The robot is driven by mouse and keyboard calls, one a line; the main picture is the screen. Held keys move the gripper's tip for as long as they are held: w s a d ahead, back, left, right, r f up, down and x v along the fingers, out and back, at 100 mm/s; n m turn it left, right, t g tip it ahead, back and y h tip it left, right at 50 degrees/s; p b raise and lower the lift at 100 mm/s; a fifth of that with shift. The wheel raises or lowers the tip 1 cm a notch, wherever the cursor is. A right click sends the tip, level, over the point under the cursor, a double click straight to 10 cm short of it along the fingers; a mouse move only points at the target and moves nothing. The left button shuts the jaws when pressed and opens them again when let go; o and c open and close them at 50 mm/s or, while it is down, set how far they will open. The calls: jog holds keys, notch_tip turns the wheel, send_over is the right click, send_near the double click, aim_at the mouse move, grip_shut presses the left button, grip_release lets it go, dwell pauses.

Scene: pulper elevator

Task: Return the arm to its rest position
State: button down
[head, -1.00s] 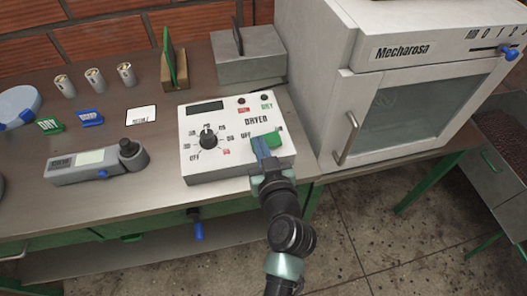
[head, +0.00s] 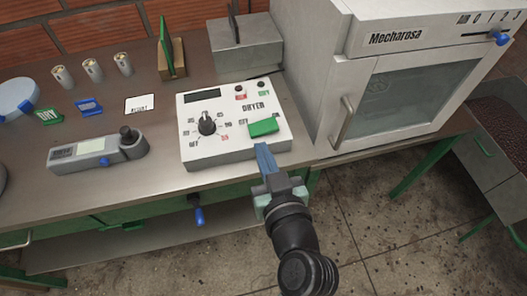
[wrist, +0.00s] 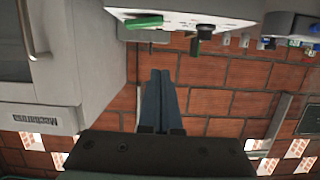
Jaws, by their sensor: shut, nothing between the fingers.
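My gripper (head: 263,158) is shut and empty in the head view, just in front of the front right edge of the white dryer control box (head: 190,151). Its blue fingers point toward the box and lie close together; I cannot tell the exact gap to the box. In the wrist view my gripper's fingers (wrist: 161,80) are together with nothing between them. The box carries a black knob (head: 207,123), a green switch (head: 263,127) and a dark display. The box also shows at the top of the wrist view (wrist: 180,20).
The white Mecharosa oven (head: 330,60) stands close on the right, with a protruding door handle (head: 343,122). A grey handheld meter (head: 97,154) lies left of the box. A blue-handled valve (head: 198,216) hangs below the table's front edge. Open floor (head: 370,250) lies in front.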

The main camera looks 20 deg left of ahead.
dwell(0.4)
jog(key=w+d+r+m+t+h+p, duration=0.1)
jog(key=w+d+r+t, duration=0.1)
jog(key=r, duration=0.8)
jog(key=w+d+r+t+h+p, duration=0.1)
jog(key=w+d+r+t+p, duration=0.15)
jog(key=r, duration=0.75)
jog(key=w+d+r+m+t+h, duration=0.1)
jog(key=w+r+t, duration=0.15)
jog(key=r, duration=0.75)
jog(key=s+d+r+m+t+h+p, duration=0.1)
jog(key=s+r+t, duration=0.3)
jog(key=r, duration=0.8)
jog(key=s+d+r+m+t+h+p, duration=0.1)
jog(key=s+d+r+m+t+h, duration=0.2)
jog(key=r, duration=0.9)
jog(key=s+d+h, duration=0.1)
jog(key=s, duration=0.2)
jog(key=shift+r+m+t+p, duration=0.25)
jog(key=shift+m+t+p, duration=0.05)
jog(key=shift+t, duration=0.1)
jog(key=shift+s, duration=0.1)
